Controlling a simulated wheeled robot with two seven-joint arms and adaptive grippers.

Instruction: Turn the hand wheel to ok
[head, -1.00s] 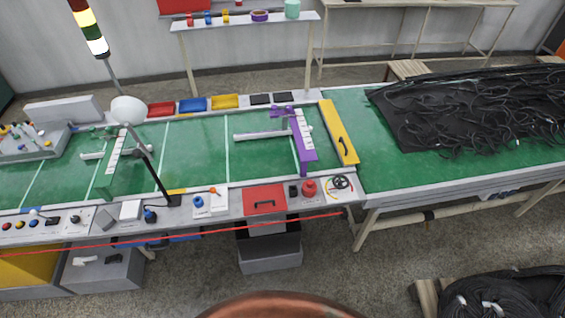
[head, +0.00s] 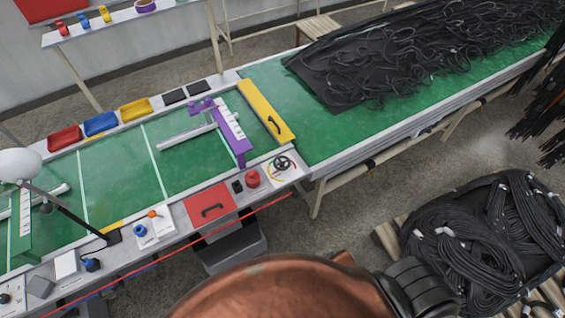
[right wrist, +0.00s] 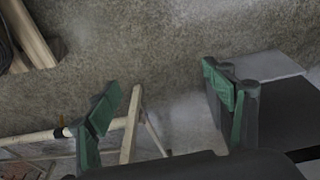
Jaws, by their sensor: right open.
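The hand wheel (head: 282,163) is small and dark, on a pale panel with a coloured arc scale, at the right end of the bench's front edge in the head view. The pointer position and the ok mark are too small to read. My right gripper (right wrist: 165,105) is open and empty in the right wrist view, with green pads on both fingers and bare floor beyond them. The hand wheel does not show in that view. My left gripper is not in view.
A red mushroom button (head: 252,178) and a red panel with a handle (head: 211,205) sit left of the wheel. A yellow panel (head: 265,110) stands behind it. Coiled hoses (head: 485,235) lie at the lower right.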

